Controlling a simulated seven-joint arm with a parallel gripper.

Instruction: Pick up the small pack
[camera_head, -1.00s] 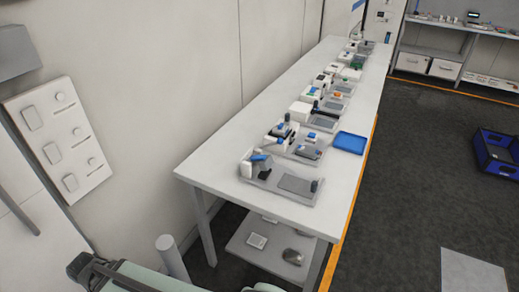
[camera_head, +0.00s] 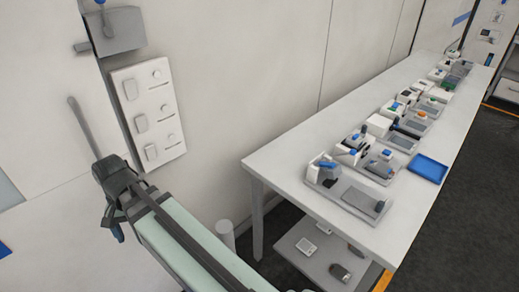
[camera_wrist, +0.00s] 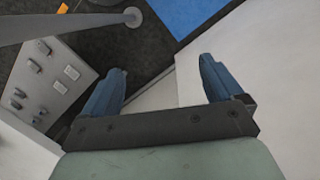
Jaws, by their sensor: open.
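I cannot pick out the small pack for certain in either view. My gripper (camera_wrist: 163,68) is open in the wrist view, with two blue fingers apart and nothing between them. In the head view my gripper (camera_head: 116,222) is at the left, in front of the wall and well away from the white table (camera_head: 290,172). Several small devices and blue-topped items stand on grey trays along the table. They are too small in the picture to tell whether one is a pack.
A blue tray (camera_head: 428,168) lies at the table's right edge. A lower shelf (camera_head: 312,250) holds a few small devices. A white panel (camera_head: 148,115) with switches is on the wall near my arm. Dark floor lies open right of the table.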

